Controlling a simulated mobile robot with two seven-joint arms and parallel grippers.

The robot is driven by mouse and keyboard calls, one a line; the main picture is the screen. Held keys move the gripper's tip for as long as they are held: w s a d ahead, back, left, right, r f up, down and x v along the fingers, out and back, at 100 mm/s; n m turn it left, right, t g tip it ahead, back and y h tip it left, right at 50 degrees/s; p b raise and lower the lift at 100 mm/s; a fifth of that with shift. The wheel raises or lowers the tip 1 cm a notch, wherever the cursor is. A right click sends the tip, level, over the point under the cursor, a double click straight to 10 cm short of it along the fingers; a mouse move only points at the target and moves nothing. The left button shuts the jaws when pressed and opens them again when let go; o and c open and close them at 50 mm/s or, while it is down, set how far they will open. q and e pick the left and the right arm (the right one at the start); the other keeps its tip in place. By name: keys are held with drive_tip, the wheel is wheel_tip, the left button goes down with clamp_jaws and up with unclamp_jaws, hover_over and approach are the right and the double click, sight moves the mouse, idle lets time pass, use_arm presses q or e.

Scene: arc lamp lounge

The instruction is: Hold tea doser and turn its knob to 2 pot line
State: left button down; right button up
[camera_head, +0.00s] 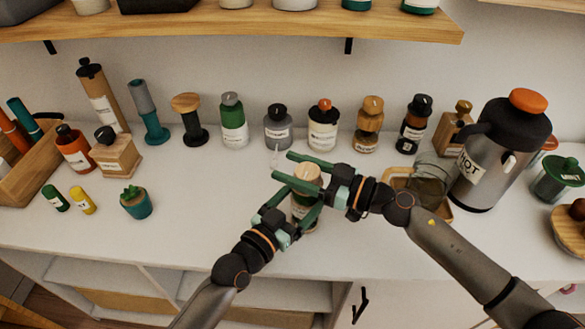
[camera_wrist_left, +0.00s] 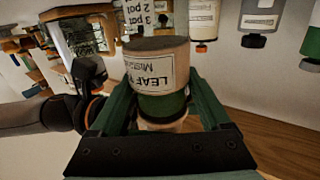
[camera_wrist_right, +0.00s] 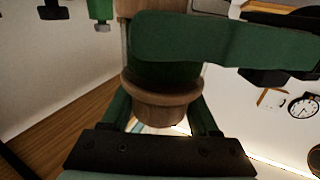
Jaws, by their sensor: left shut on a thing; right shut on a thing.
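The tea doser (camera_head: 303,205) is upright over the front of the counter, with a pale body and wooden top. In the left wrist view its white label (camera_wrist_left: 160,72) starts "LEAF" and shows upside down above a green band. My left gripper (camera_wrist_left: 160,108) is shut around the body. My right gripper (camera_head: 292,171) is shut on the wooden knob (camera_wrist_right: 162,100), which sits between its fingers in the right wrist view. A green finger crosses in front of the doser there.
A row of canisters, including a green-and-white one (camera_head: 233,122), stands along the wall.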

use_arm(q)
drive_tip(key=shift+d, duration=0.1)
use_arm(e)
drive_tip(key=m+t, duration=0.1)
drive_tip(key=m+t+h, duration=0.1)
drive_tip(key=t+h, duration=0.1)
drive_tip(key=shift+w+d+r+m+t, duration=0.15)
drive_tip(key=shift+w+m+t, duration=0.1)
drive_tip(key=shift+m+t, duration=0.15)
drive_tip(key=m+t+h, duration=0.3)
drive_tip(key=shift+w+d+t+h, duration=0.1)
drive_tip(key=shift+w+t+h, duration=0.2)
drive_tip(key=shift+t, duration=0.1)
drive_tip(key=m+h, duration=0.1)
drive_tip(key=m+t+h, duration=0.1)
drive_tip(key=h, duration=0.1)
drive_tip(key=d+m+t+h, duration=0.1)
drive_tip(key=shift+w+m+h, duration=0.25)
drive_tip(key=shift+m+h, duration=0.05)
drive_tip(key=shift+w+d+m+t+h, duration=0.15)
drive_tip(key=shift+m+t+h, duration=0.2)
drive_tip(key=shift+h, duration=0.3)
drive_tip(key=shift+s+d+m+t+h, duration=0.1)
drive_tip(key=shift+d+m+t+h, duration=0.05)
drive_tip(key=shift+m+h, duration=0.4)
use_arm(q)
drive_tip(key=shift+f, duration=0.1)
use_arm(e)
drive_tip(key=shift+w+d+h, duration=0.1)
drive_tip(key=shift+h, duration=0.2)
